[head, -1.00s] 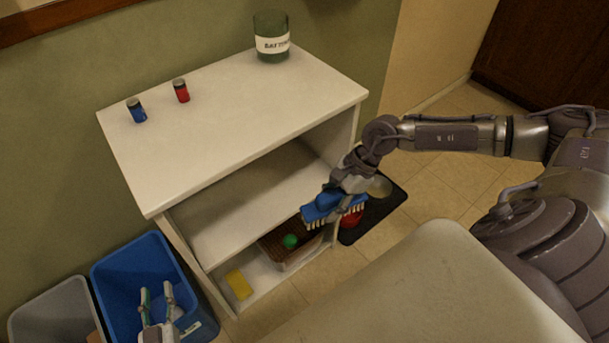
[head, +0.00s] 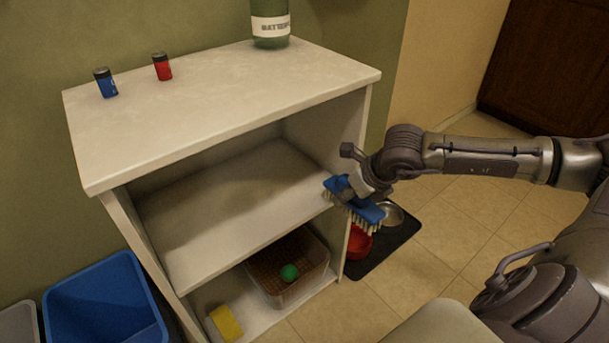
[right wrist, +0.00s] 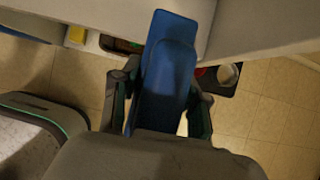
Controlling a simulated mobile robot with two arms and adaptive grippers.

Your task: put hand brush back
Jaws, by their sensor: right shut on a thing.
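The hand brush has a blue body and pale bristles (head: 362,212) that point down. In the head view it is at the right front edge of the white shelf unit (head: 240,95), about level with the middle shelf. My right gripper (head: 350,190) is shut on the hand brush. In the right wrist view the blue brush (right wrist: 170,70) stands between my gripper's two fingers (right wrist: 160,105), and its far end overlaps the shelf edge; I cannot tell if it touches. The middle shelf (head: 235,205) is empty. My left gripper is out of view.
A brown basket (head: 262,272) with a green ball (head: 289,272) and a yellow sponge (head: 227,322) are on the bottom shelf. Two batteries (head: 106,83) and a green jar (head: 270,25) stand on top. A blue bin (head: 105,310) is left; red and metal bowls (head: 390,214) are right.

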